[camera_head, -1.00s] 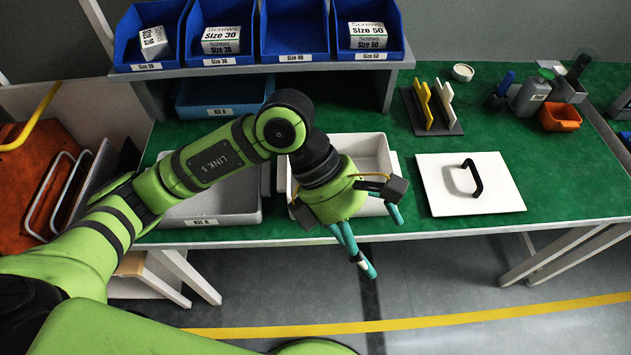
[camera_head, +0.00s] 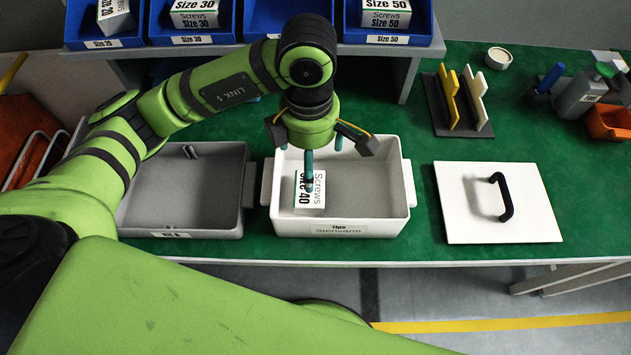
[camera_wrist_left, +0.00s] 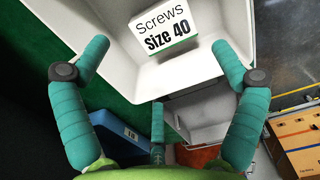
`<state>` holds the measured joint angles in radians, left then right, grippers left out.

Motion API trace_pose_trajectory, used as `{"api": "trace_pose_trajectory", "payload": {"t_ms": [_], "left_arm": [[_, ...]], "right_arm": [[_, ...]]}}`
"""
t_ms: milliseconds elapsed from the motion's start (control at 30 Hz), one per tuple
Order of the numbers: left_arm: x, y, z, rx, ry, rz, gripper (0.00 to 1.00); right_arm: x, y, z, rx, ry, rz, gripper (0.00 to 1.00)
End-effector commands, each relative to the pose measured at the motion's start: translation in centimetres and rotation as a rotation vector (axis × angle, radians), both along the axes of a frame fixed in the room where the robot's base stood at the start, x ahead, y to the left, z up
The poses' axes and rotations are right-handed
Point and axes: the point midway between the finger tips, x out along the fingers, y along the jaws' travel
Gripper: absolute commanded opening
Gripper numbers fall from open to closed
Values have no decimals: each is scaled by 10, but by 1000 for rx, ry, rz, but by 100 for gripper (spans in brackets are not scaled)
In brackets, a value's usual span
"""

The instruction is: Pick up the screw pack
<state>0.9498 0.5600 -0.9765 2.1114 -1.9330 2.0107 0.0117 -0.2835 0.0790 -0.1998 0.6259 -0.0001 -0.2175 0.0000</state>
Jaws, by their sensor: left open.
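The screw pack (camera_head: 310,191), a white box marked Screws Size 40, lies in the white bin (camera_head: 384,226) toward its left side. It also shows in the left wrist view (camera_wrist_left: 164,32), beyond my fingers and apart from them. My left gripper (camera_head: 310,170) is over the white bin, pointing down, open and empty. In the head view one finger overlaps the pack, and I cannot tell the height between them. In the left wrist view its teal fingers (camera_wrist_left: 155,90) are spread. My right gripper is not in view.
A grey bin (camera_head: 240,205) with small parts stands left of the white bin. A white lid (camera_head: 470,225) with a black handle lies to the right. Blue shelf bins (camera_head: 385,38) with screw boxes stand behind my arm. The bins' walls rise around the pack.

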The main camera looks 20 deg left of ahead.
Motion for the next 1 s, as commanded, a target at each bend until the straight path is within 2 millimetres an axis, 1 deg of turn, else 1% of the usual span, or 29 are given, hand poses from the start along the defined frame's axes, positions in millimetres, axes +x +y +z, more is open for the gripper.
{"api": "trace_pose_trajectory", "payload": {"t_ms": [33,133,300,433,567,700,833,900,1000], "left_arm": [[0,0,-16,-1,0,-1,95],[-1,0,-30,-1,1,-1,95],[-1,0,-43,-2,-1,-1,95],[-1,0,-49,-2,3,0,95],[-2,0,-61,-1,5,0,95],[-3,1,-78,1,8,0,95],[-2,2,-99,0,5,0,95],[-2,2,-107,-1,4,1,95],[-2,1,-113,-2,2,-1,95]], "right_arm": [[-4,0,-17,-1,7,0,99],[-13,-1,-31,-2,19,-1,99],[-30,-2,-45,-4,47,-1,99],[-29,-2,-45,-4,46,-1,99],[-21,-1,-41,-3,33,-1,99],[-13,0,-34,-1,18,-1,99],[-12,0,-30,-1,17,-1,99],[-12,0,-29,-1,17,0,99],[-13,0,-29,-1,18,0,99]]}}
